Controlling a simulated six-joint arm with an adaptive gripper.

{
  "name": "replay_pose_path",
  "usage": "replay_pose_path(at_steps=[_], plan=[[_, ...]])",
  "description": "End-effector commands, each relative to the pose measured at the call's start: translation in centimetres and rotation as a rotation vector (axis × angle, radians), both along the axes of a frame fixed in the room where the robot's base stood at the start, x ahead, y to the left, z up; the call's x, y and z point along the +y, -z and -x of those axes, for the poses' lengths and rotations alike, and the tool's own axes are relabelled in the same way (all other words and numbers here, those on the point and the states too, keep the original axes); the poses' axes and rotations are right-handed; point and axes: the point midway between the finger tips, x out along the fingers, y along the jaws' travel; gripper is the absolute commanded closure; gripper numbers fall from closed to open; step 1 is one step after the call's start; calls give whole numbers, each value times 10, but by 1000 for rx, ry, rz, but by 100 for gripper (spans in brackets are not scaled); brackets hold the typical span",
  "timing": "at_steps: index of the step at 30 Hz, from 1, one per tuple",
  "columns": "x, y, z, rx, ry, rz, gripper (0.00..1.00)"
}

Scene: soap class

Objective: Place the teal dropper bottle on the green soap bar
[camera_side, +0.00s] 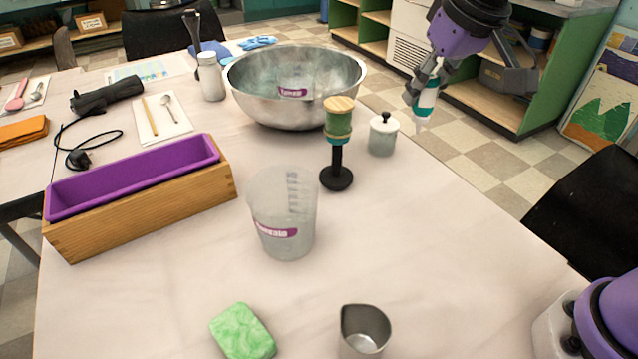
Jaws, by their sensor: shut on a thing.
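The green soap bar (241,332) lies flat at the front of the table, left of the metal cup, with nothing on it. My gripper (422,93) is at the upper right, shut on the teal dropper bottle (425,104). The bottle hangs between the fingers with its teal and white body showing, slightly tilted. It is held up near the table's right edge, far from the soap bar. The fingers hide part of the bottle.
A clear measuring cup (284,215), a metal cup (364,332), a twine spool on a black stand (338,150), a lidded jar (383,134) and a steel bowl (295,88) stand on the table. A wooden box with a purple liner (140,200) is left. The front right table area is clear.

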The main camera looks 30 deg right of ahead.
Motion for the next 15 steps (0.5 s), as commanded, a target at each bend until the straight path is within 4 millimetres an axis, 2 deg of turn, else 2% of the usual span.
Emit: replay_pose_path(at_steps=[8, 11, 15], plan=[[66, -3, -10, 5, -267, -14, 96], [106, -4, -11, 4, -425, -21, 96], [178, -4, 2, 5, -719, -26, 96]])
